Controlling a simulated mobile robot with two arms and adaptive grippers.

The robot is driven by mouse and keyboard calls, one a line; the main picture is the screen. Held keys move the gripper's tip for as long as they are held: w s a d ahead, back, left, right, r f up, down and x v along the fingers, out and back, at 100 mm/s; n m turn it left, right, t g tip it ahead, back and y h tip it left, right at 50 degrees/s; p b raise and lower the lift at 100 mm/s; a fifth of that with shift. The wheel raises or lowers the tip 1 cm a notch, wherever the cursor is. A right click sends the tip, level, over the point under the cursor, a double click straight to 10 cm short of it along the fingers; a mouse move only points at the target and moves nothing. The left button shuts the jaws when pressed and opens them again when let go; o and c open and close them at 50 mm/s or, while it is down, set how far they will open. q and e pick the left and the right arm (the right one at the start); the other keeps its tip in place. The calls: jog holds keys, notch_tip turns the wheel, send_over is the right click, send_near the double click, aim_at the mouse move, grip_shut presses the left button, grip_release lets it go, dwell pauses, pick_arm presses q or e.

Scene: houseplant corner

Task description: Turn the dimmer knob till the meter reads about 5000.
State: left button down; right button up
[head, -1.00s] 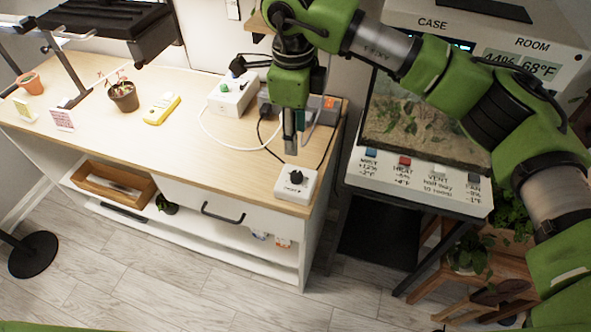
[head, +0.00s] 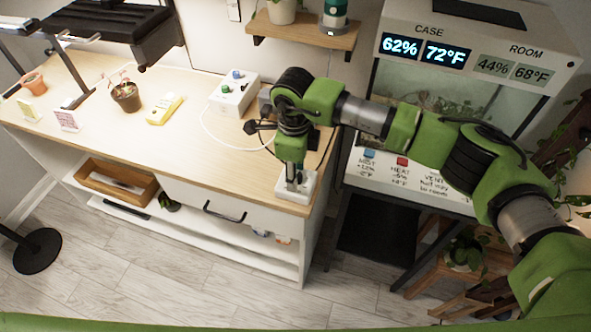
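The dimmer is a white box (head: 309,187) at the front right corner of the wooden tabletop in the head view. My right gripper (head: 294,182) points straight down over it, with its fingertips down at the box where the dark knob sits. The gripper hides the knob, so I cannot tell whether the fingers touch it or how they are spaced. The yellow meter (head: 164,109) lies on the middle of the table; its reading is too small to make out. My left gripper is not in view.
A white box with coloured knobs (head: 234,93) stands behind, with a white cable on the table. A potted plant (head: 126,97) and a black lamp (head: 112,30) are left. A terrarium case (head: 450,105) with displays stands close on the right.

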grip_shut()
jog(key=m+b, duration=0.3)
jog(key=shift+w+f+m+b, duration=0.1)
jog(key=shift+f+m+b, duration=0.05)
jog(key=shift+m+b, duration=0.25)
jog(key=m+b, duration=0.2)
jog(key=m, duration=0.1)
jog(key=shift+m, duration=0.3)
jog(key=shift+r+m+b, duration=0.2)
jog(key=shift+m+b, duration=0.25)
jog(key=shift+m, duration=0.05)
